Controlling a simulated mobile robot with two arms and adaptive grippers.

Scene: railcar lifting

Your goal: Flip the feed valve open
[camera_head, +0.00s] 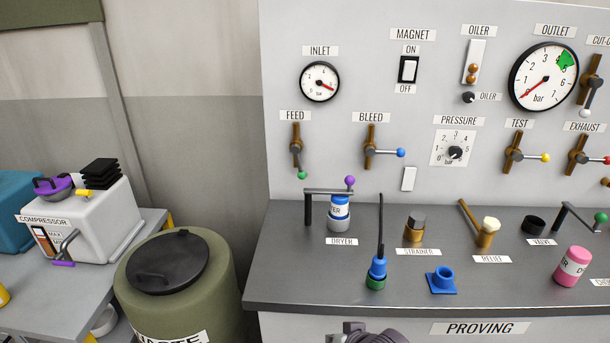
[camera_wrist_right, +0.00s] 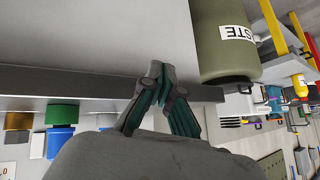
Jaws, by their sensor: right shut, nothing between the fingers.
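The feed valve (camera_head: 296,143) is a brown fitting on the panel under the FEED label, below the inlet gauge at the left. Its short lever points down and ends in a green knob (camera_head: 302,174). My right gripper (camera_head: 352,327) shows only in part at the bottom edge of the head view, in front of the bench and well below the valve. In the right wrist view its fingers (camera_wrist_right: 156,72) are together and empty, with the bench edge behind them. The feed valve does not show in the wrist view. My left gripper is not in view.
The bleed valve (camera_head: 371,148), its blue-knobbed lever pointing right, sits right of the feed valve. On the bench (camera_head: 285,280) below stand a dryer (camera_head: 339,212) with a purple-knobbed clamp arm and a blue hose fitting (camera_head: 377,268). A green waste bin (camera_head: 205,300) stands left of the bench.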

